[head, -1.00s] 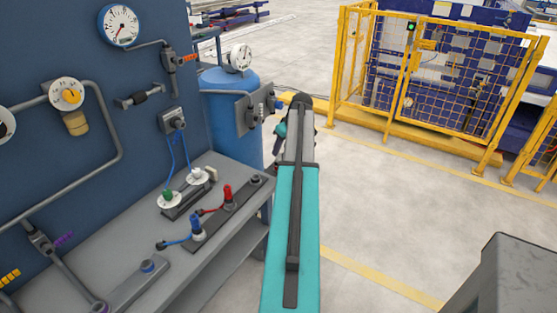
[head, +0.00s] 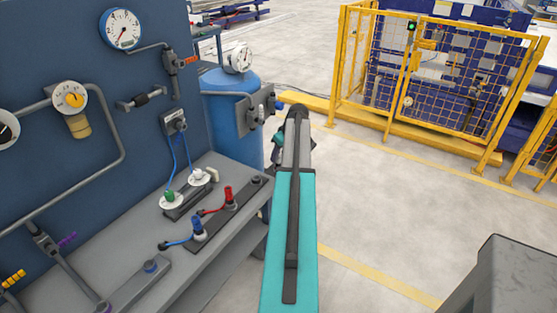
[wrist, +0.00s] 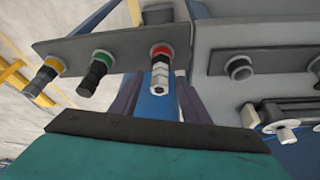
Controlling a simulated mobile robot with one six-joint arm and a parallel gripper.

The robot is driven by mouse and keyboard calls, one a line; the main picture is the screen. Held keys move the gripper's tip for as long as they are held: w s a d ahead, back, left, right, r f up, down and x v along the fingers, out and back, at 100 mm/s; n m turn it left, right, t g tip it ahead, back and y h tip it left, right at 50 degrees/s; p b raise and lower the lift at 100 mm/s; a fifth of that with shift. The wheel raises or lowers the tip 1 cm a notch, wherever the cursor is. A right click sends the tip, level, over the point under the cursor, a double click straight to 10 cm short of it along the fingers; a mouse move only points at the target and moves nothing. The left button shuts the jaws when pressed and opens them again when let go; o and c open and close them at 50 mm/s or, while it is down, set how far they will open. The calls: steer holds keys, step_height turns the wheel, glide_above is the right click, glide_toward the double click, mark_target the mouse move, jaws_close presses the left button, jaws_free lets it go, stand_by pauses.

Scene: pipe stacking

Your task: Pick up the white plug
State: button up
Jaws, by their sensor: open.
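In the head view a small white plug (head: 197,174) stands on a pale disc on the grey bench, beside a green plug (head: 170,197) with a blue cable. My gripper is mostly hidden behind my arm in that view, beyond the bench's right end. In the wrist view my open gripper (wrist: 159,97) shows two dark purple fingers. A whitish fitting (wrist: 159,77) on a red-ringed socket appears between them in the picture; contact cannot be told. I cannot tell whether it is a plug or part of the plate.
A grey plate (wrist: 125,52) carries fittings with yellow (wrist: 52,66) and green (wrist: 100,57) rings. On the bench stand a blue plug (head: 197,227) and a red plug (head: 228,196). A blue tank (head: 232,135) stands behind. Open floor (head: 380,215) lies to the right.

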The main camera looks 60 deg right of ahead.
steer(key=shift+x, duration=0.8)
jaws_close()
